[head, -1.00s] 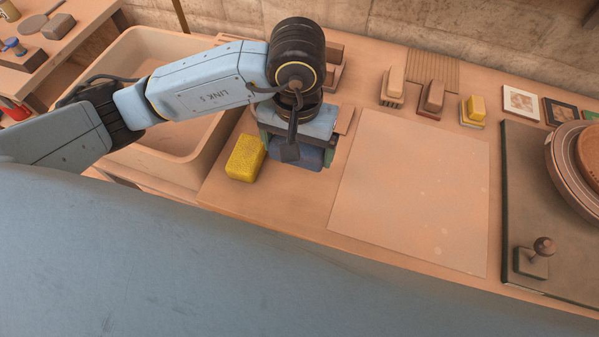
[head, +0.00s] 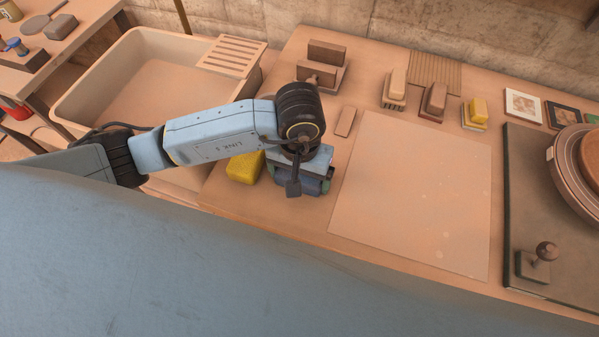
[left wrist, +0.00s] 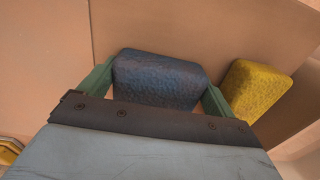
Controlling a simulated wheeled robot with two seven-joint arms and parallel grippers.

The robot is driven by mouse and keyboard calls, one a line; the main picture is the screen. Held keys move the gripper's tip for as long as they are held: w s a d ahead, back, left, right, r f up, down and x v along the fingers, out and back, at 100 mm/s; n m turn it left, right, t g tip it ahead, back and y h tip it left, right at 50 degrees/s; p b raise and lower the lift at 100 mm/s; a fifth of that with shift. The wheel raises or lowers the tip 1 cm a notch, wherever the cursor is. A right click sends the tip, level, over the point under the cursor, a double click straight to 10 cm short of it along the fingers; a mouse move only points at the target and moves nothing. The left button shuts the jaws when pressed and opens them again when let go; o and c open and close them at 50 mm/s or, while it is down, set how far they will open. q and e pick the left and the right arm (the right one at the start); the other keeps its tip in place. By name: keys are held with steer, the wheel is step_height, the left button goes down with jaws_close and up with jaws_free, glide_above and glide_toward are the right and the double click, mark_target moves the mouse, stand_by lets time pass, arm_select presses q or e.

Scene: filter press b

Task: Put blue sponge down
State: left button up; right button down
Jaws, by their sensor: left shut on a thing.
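The blue sponge (left wrist: 158,80) is between the two green fingers of my left gripper (left wrist: 157,90) in the left wrist view, and the gripper is shut on it. In the head view my left gripper (head: 302,184) is low over the wooden table, between the yellow sponge and the pale sheet. The blue sponge is mostly hidden there under the gripper. I cannot tell whether it touches the table. My right gripper is not in view.
A yellow sponge (head: 244,167) lies close beside the gripper and also shows in the left wrist view (left wrist: 256,91). A sink (head: 92,88) is at left. A large pale sheet (head: 415,195) lies at right. Several brushes stand behind it, including a yellow-topped one (head: 475,112).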

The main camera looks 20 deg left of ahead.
arm_select(q)
steer(key=shift+f, duration=0.2)
steer(key=o, duration=0.6)
steer(key=shift+r, duration=0.1)
step_height(320, 180, up, 12)
steer(key=shift+r, duration=0.15)
